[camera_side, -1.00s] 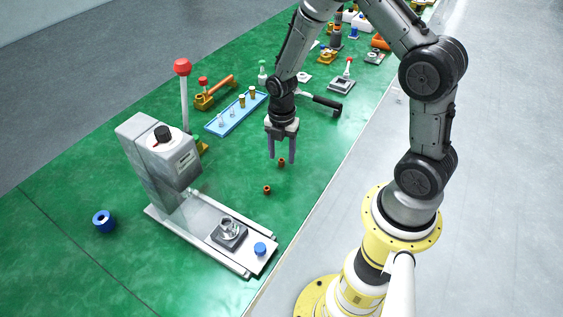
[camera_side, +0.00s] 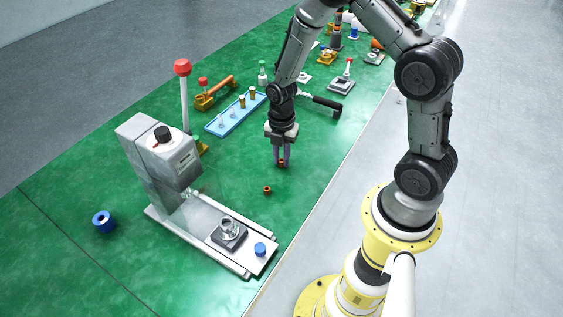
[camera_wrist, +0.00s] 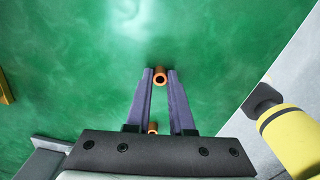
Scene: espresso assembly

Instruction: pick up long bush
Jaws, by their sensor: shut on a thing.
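The long bush (camera_side: 282,164), a small copper-orange hollow cylinder, is between the fingertips of my gripper (camera_side: 281,164), low at the green table. In the wrist view the bush (camera_wrist: 160,77) shows its open end between the two purple-grey fingertips (camera_wrist: 160,74). The fingers are shut on it. The fingers hide part of it in the side view. A second small orange bush (camera_side: 267,190) stands apart on the table, nearer the press. It also shows in the wrist view (camera_wrist: 153,128), lower between the fingers and partly hidden by the gripper body.
A grey press (camera_side: 165,160) with a red-knobbed lever stands to the left, its base (camera_side: 255,262) reaching forward. A blue tray (camera_side: 222,128), a black-handled portafilter (camera_side: 325,103) and other parts lie behind. A blue ring (camera_side: 104,221) lies far left. Table around the bushes is clear.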

